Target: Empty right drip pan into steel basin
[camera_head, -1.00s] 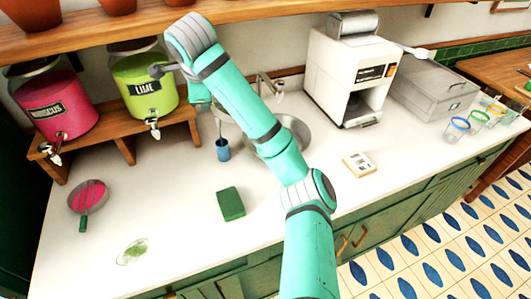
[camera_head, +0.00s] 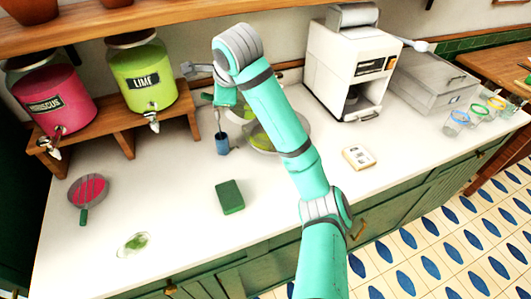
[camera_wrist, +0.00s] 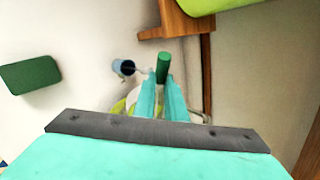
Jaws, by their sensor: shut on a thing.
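My gripper (camera_wrist: 164,84) is shut on the green handle (camera_wrist: 163,68) of a drip pan. In the head view the handle's end (camera_head: 207,97) shows beside the teal gripper (camera_head: 224,97), at the sink. The steel basin (camera_head: 308,128) is partly hidden behind my arm. Lime-green liquid (camera_head: 262,139) shows within the basin area; I cannot tell how much is in the basin or in the pan. The pan's body is mostly hidden by my gripper and arm, so its tilt is unclear. The lime dispenser (camera_head: 142,75) stands on the wooden stand at left.
A second pan (camera_head: 89,188) with pink liquid lies under the hibiscus dispenser (camera_head: 46,105). A blue cup (camera_head: 222,145) with a utensil stands close left of the basin. A green sponge (camera_head: 230,197) and a green spill (camera_head: 134,244) lie on the counter. A white machine (camera_head: 345,70) stands right.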

